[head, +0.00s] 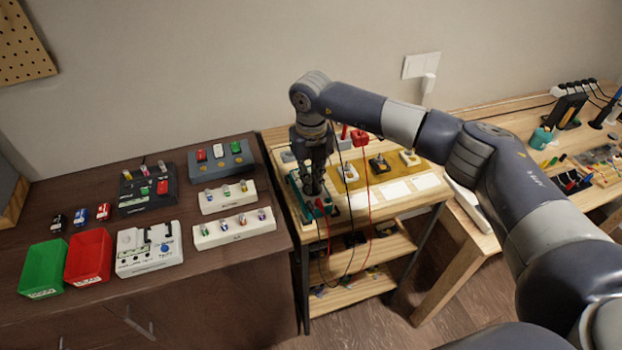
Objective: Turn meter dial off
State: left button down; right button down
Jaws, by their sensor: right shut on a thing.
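The meter (330,212) has a teal-green case and lies at the left end of the small wooden bench, with red and black leads by its front edge. My right gripper (313,188) reaches down over the meter from above, its fingers shut on the dial at the middle of the face. The fingers hide the dial, so its setting cannot be read. My left gripper is out of view.
A yellow board (393,172) with small parts and white cards lies right of the meter. Red and black leads hang over the bench's front. The dark cabinet (215,270) at left holds a green bin (44,267), a red bin (89,256), a white tester (148,250) and switch boxes.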

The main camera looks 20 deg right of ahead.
dwell(0.5)
jog(key=c, duration=1.7)
grip_release()
jog(key=shift+r, duration=0.15)
notch_tip(320, 180, up, 12)
jog(key=shift+f, duration=0.1)
